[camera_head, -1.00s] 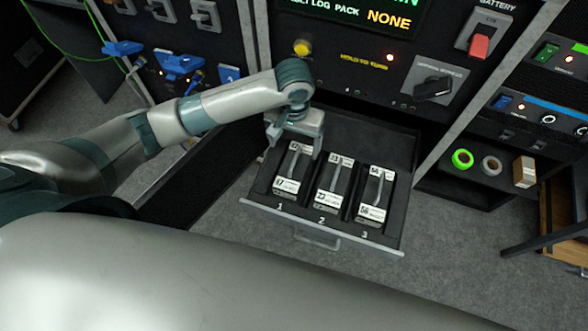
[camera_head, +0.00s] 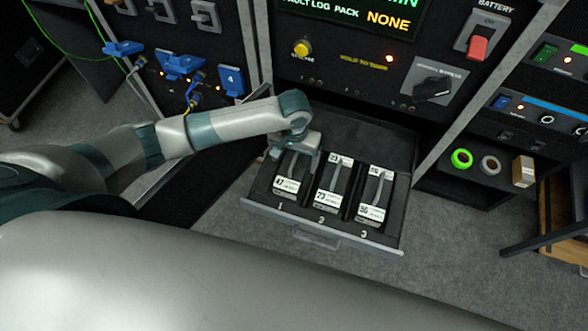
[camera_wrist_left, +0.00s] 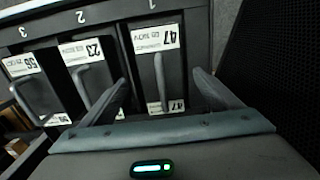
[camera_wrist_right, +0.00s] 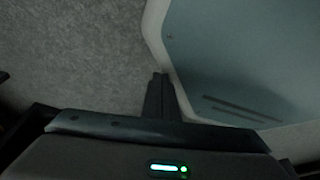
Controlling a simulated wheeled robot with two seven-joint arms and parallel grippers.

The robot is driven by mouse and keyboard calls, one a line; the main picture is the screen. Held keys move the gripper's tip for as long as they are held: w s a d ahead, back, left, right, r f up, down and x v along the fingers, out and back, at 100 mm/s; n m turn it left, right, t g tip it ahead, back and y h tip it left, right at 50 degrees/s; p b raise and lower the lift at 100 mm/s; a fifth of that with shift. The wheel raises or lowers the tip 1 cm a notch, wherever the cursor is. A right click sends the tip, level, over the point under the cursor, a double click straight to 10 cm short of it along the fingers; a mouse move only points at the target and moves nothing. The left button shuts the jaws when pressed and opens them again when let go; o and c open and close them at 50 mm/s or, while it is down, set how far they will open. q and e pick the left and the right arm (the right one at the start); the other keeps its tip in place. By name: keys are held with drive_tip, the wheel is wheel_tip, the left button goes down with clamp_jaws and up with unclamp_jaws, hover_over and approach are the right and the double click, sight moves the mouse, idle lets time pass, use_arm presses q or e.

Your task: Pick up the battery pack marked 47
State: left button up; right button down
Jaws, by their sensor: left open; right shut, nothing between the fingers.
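The battery pack marked 47 (camera_head: 287,185) sits in slot 1, the leftmost slot of the open drawer (camera_head: 385,240), with its handle up. It also shows in the left wrist view (camera_wrist_left: 142,66), label upside down. My left gripper (camera_head: 293,160) is open over the back part of this pack. In the left wrist view its fingers (camera_wrist_left: 160,82) stand on either side of the handle, with nothing gripped. My right gripper (camera_wrist_right: 160,80) shows only in the right wrist view, shut and empty above grey floor.
Pack 23 (camera_head: 327,200) is in slot 2 and pack 56 (camera_head: 371,213) in slot 3, close beside. The panel with a yellow button (camera_head: 302,47) and a red battery switch (camera_head: 478,47) rises behind the drawer. A shelf with tape rolls (camera_head: 462,159) is to the right.

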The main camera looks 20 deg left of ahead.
use_arm(q)
drive_tip(key=shift+w+f, duration=0.1)
drive_tip(key=shift+f, duration=0.5)
drive_tip(key=shift+w+f+p, duration=0.15)
drive_tip(key=shift+f+p, duration=0.25)
drive_tip(key=shift+f, duration=1.5)
drive_tip(key=shift+a, duration=0.1)
use_arm(e)
drive_tip(key=shift+g, duration=0.5)
drive_tip(key=s, duration=0.2)
drive_tip(key=s+d, duration=0.1)
drive_tip(key=s, duration=0.1)
drive_tip(key=shift+d+f, duration=0.15)
drive_tip(key=shift+f, duration=0.05)
drive_tip(key=shift+w, duration=0.15)
use_arm(q)
drive_tip(key=c, duration=2)
drive_tip(key=shift+w, duration=0.1)
drive_tip(key=shift+c, duration=0.7)
use_arm(e)
drive_tip(key=shift+w, duration=0.25)
use_arm(q)
drive_tip(key=shift+r, duration=0.15)
